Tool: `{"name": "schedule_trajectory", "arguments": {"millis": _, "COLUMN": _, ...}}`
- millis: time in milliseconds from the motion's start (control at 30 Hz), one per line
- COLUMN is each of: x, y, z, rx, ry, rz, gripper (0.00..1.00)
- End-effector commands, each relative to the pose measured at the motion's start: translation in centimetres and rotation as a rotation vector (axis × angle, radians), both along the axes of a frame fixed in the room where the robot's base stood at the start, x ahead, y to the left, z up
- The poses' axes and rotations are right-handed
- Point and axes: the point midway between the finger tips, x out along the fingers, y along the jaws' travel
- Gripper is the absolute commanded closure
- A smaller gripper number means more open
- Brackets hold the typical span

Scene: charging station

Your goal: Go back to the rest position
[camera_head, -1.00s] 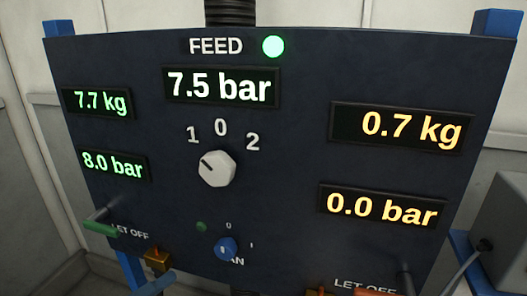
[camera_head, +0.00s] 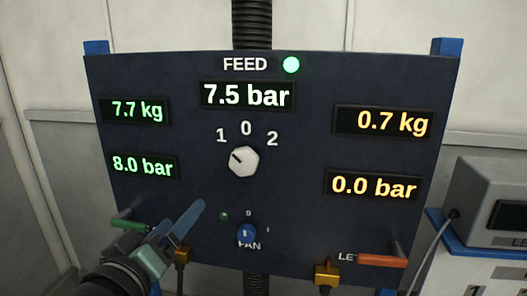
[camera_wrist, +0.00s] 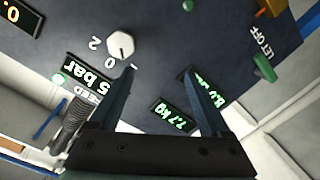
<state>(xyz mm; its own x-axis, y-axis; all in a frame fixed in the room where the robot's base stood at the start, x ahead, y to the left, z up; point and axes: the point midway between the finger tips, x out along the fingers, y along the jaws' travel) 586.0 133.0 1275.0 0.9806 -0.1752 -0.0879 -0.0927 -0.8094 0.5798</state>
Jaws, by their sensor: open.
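My gripper (camera_head: 190,214) is at the lower left of the dark blue panel (camera_head: 300,120) in the head view, in front of the green lever. In the wrist view my gripper (camera_wrist: 158,72) has its two fingers apart with nothing between them. The white selector knob (camera_head: 243,161) has its mark towards 1. It also shows near the left fingertip in the wrist view (camera_wrist: 120,44). I cannot tell from the picture how far the fingers are from the panel.
The green lever (camera_head: 128,224) at left is partly hidden by my arm. A grey box (camera_head: 490,205) stands at right.

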Motion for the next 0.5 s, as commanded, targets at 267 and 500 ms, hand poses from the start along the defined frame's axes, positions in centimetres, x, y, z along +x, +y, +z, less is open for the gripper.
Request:
{"name": "schedule_trajectory", "arguments": {"millis": 267, "x": -5.0, "y": -8.9, "z": 18.6, "rx": 0.397, "ry": -0.551, "rz": 0.219, "gripper": 0.19}}
{"name": "schedule_trajectory", "arguments": {"millis": 500, "x": -12.6, "y": -12.8, "z": 26.6, "rx": 0.507, "ry": -0.863, "rz": 0.356, "gripper": 0.19}}
